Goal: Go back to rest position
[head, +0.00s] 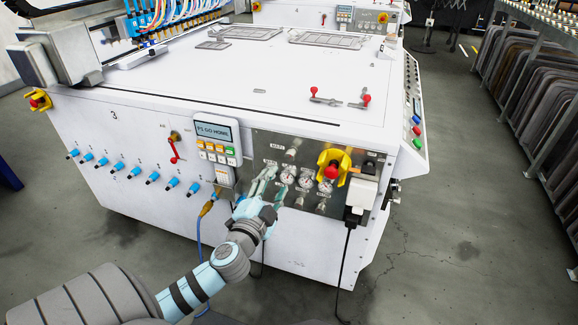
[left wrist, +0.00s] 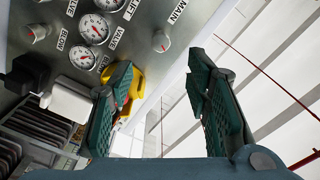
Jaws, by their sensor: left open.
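My left gripper (head: 268,182) is in front of the machine's metal gauge panel (head: 266,147) in the head view, with its fingers pointing up toward the panel. In the left wrist view, its two dark green fingers (left wrist: 157,60) are spread apart with nothing between them. The gauges (left wrist: 94,29), a knob (left wrist: 161,42) and the yellow guard (left wrist: 136,88) show beyond the left finger, which partly covers the guard. I cannot tell whether a fingertip touches the panel. My right gripper is not in view.
The white machine (head: 265,95) fills the middle. A keypad unit (head: 213,133) displaying what looks like "P1 GO HOME", a red-handled lever (head: 174,150) and a yellow-guarded red button (head: 331,172) are near the gripper. A black cable (head: 346,262) hangs at right. Floor (head: 440,240) is clear at right.

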